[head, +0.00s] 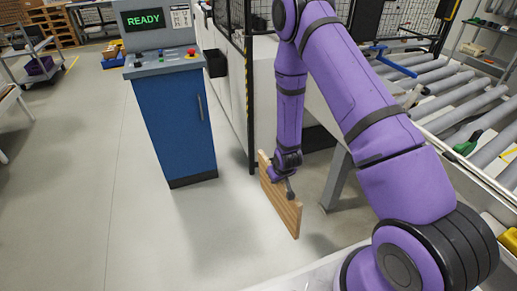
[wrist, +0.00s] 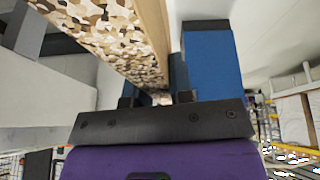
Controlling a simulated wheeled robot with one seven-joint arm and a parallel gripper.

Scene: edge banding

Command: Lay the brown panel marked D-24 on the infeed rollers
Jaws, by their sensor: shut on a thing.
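A brown wood-grain panel (head: 283,212) hangs on edge, tilted, in the middle of the head view, above the grey floor. My gripper (head: 284,182) is shut on its upper edge. In the wrist view the panel (wrist: 112,38) runs up between the fingers of my gripper (wrist: 158,100), showing a speckled chipboard surface and a plain brown strip. No D-24 mark is legible. The rollers (head: 465,98) lie to the right in the head view, apart from the panel and partly hidden behind my purple arm.
A blue control cabinet (head: 174,125) with a READY screen (head: 144,19) stands left of the panel. A grey machine housing and black mesh guard (head: 238,55) stand behind it. A green item (head: 467,143) and a blue bar (head: 392,62) are at the rollers.

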